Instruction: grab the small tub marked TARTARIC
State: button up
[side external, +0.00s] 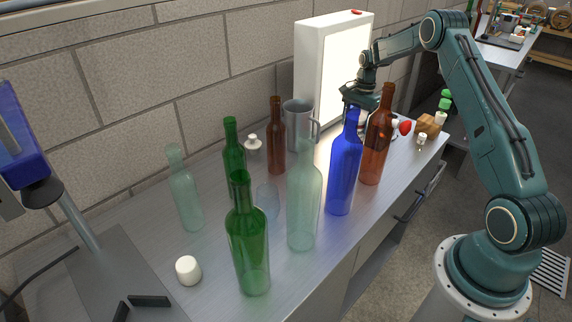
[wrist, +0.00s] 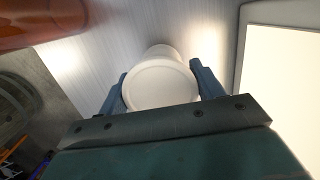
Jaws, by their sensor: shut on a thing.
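In the wrist view a white tub with a round lid (wrist: 160,85) sits between the two blue-grey fingers of my gripper (wrist: 160,76), which is shut on it. I look down on its lid, and no marking shows, so I cannot tell whether it is the TARTARIC one. In the side view my gripper (side external: 360,97) is at the far part of the bench, in front of the light panel. Its fingertips and the held tub are hidden there behind the bottles. Another white tub (side external: 188,270) stands at the near left of the bench, with no readable marking.
A blue bottle (side external: 345,165) and a brown bottle (side external: 377,140) stand close to my gripper. A lit panel (side external: 337,65) rises behind it, with a metal jug (side external: 297,125) to the left. Green and clear bottles fill the middle. Small items, including a wooden block (side external: 429,124), lie right.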

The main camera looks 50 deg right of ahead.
notch_tip(320, 180, up, 7)
jog(key=shift+r, duration=0.1)
dwell(0.3)
jog(key=shift+d, duration=0.1)
dwell(0.4)
